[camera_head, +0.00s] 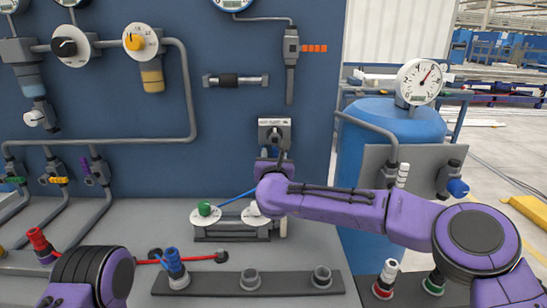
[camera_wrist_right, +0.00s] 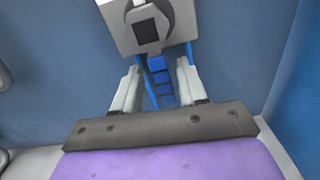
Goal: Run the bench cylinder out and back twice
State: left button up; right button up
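A small horizontal cylinder (camera_head: 236,80), black in the middle with silver ends, is mounted on the blue panel; I cannot tell for sure that it is the bench cylinder. A grey hand valve block (camera_head: 274,127) with a dark round front is on the panel below and right of it. My right gripper (camera_head: 274,156) is just below this block. In the right wrist view the block (camera_wrist_right: 147,25) is ahead, and a ribbed blue lever (camera_wrist_right: 160,80) hangs between the two pale fingers of the gripper (camera_wrist_right: 158,84). The fingers stand apart, with gaps beside the lever. My left gripper is out of view.
A blue tank (camera_head: 390,150) with a dial (camera_head: 419,82) stands to the right.

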jog(key=shift+s, duration=0.15)
jog(key=s+b, duration=0.2)
jog(key=s, duration=0.8)
jog(key=shift+s, duration=0.15)
